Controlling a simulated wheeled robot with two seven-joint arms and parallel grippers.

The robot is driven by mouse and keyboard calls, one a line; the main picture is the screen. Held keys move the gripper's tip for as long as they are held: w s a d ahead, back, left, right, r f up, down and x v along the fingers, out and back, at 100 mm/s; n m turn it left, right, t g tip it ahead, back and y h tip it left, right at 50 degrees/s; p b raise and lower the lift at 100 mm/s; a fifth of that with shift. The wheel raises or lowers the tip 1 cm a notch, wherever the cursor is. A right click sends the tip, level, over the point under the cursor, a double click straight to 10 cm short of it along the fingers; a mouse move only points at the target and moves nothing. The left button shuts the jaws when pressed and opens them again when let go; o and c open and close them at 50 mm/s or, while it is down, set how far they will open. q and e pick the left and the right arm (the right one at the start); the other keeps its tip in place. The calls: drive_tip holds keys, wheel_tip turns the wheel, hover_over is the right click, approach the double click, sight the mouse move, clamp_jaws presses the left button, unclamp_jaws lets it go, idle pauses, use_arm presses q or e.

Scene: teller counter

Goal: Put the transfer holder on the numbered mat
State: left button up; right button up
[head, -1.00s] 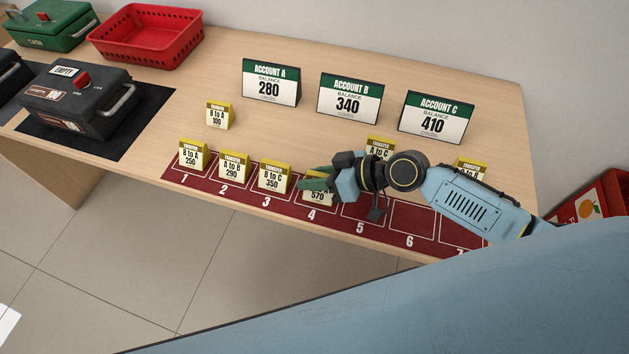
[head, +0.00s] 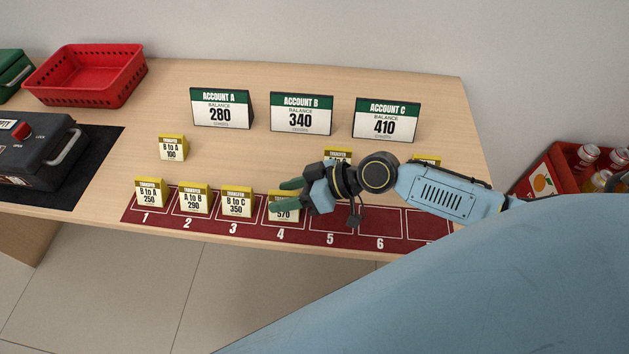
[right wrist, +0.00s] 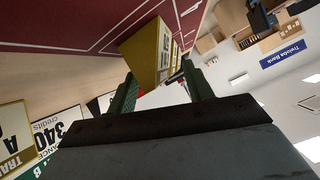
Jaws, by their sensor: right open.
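The numbered mat (head: 381,222) is a dark red strip along the counter's front edge. Yellow-topped transfer holders stand on slots 1 (head: 149,192), 2 (head: 195,200) and 3 (head: 236,202). A holder reading 570 (head: 284,213) stands upright on slot 4, partly hidden by my right gripper (head: 284,195). The gripper is open, its green fingers apart at this holder. The right wrist view shows a yellow holder (right wrist: 147,52) just beyond and between the open fingertips (right wrist: 157,72). Whether they touch it I cannot tell. My left gripper is out of view.
Off the mat stand holder B to A 100 (head: 172,148) and two more behind my right arm, one (head: 337,154) near the wrist, one (head: 427,160) farther right. Account signs A (head: 221,108), B (head: 301,114) and C (head: 386,120) stand behind. Slots 5 and 6 look empty.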

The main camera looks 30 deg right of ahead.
drive_tip(key=v, duration=0.9)
drive_tip(key=shift+s+d+r, duration=0.15)
drive_tip(key=shift+d+r, duration=0.05)
